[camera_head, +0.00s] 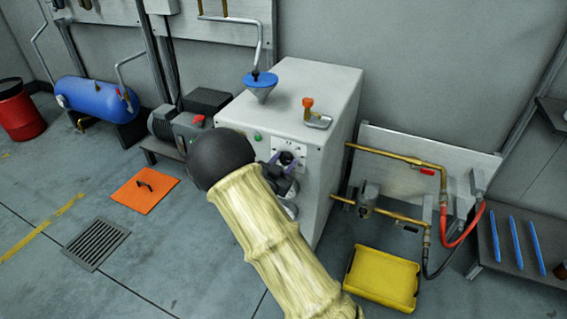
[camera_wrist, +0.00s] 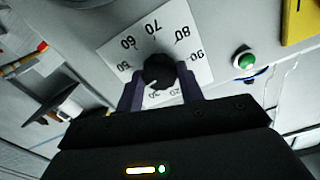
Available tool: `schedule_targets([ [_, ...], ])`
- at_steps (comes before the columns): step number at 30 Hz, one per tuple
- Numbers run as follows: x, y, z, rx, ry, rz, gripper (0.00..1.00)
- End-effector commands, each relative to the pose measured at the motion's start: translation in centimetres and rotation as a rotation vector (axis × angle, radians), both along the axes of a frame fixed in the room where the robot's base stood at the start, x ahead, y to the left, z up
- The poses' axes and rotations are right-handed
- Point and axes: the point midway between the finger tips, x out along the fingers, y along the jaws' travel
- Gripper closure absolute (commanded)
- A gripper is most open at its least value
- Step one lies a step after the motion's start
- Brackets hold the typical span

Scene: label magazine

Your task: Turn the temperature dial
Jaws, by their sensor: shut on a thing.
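The temperature dial is a round black knob (camera_wrist: 159,72) on a white scale plate (camera_wrist: 117,50) with printed numbers such as 50, 60, 70, 80 and 90. In the wrist view my gripper (camera_wrist: 160,92) has its two purple-grey fingers on either side of the knob, shut on it. In the head view the knob (camera_head: 286,158) shows on the front of the white cabinet (camera_head: 335,110), with my gripper (camera_head: 281,162) at it. My arm covers the lower left part of the cabinet front.
A green button (camera_wrist: 244,60) sits beside the scale plate. A blue funnel (camera_head: 260,84) and an orange-topped clamp (camera_head: 309,108) are on the cabinet top. A yellow tray (camera_head: 382,277) lies on the floor at right, below brass pipes (camera_head: 400,158). An orange floor plate (camera_head: 145,188) lies left.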

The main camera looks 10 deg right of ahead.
Motion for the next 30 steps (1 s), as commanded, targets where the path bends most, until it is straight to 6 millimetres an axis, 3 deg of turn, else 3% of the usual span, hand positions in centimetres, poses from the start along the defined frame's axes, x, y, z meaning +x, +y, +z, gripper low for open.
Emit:
schedule_targets([
  [4,-0.1,0.1,-0.2,0.000,0.006,0.001,0.86],
  [5,-0.1,0.1,-0.2,0.000,0.006,0.001,0.61],
  [8,-0.1,0.1,-0.2,0.000,0.006,0.001,0.41],
  [20,-0.4,0.3,0.0,0.000,0.003,0.001,0.41],
  [30,-4.8,3.6,0.1,-0.001,0.006,0.003,0.41],
])
